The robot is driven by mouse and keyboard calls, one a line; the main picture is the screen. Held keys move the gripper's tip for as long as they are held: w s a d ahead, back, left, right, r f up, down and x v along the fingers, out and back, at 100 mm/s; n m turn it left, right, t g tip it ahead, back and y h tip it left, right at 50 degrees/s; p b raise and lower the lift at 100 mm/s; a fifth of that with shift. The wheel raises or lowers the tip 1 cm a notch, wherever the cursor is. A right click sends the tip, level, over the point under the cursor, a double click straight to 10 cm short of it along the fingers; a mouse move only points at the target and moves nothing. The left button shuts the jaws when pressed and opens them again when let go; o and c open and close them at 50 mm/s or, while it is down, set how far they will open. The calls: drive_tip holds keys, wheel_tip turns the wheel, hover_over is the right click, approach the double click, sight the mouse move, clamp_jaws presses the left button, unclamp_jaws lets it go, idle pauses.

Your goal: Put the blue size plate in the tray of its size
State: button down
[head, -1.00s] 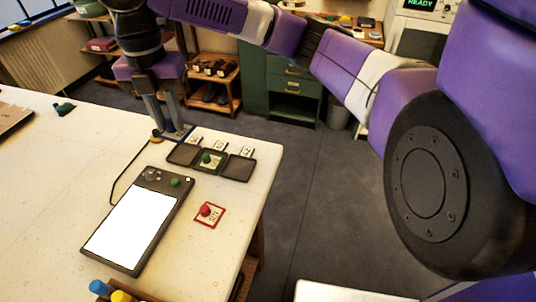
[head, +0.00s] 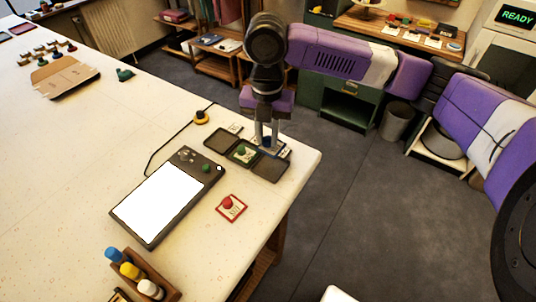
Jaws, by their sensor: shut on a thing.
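My gripper (head: 267,137) is shut on the blue size plate (head: 267,142), gripping its blue knob. It holds the plate over the back of the tray row; the fingers hide part of it, and I cannot tell its height or read its size. Three dark trays stand in a row near the table's far right corner. The left tray (head: 220,139) and the right tray (head: 271,169) look empty. The middle tray (head: 232,157) holds a plate with a green knob (head: 241,151). White size cards stand behind the row, at the left (head: 234,128) and right (head: 285,153); their print is unreadable here.
A plate with a red knob (head: 228,203) lies on a red-edged square in front of the trays. A tablet-like device with a white screen (head: 167,200) lies left of it. A wooden rack (head: 160,283) holds coloured pegs.

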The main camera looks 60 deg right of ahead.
sight(267, 166)
drive_tip(key=shift+f+p, duration=0.4)
drive_tip(key=shift+f, duration=3.8)
drive_tip(key=c, duration=1.2)
unclamp_jaws()
drive_tip(key=shift+w+f, duration=0.1)
drive_tip(key=shift+c, duration=0.2)
drive_tip(key=shift+a, duration=0.1)
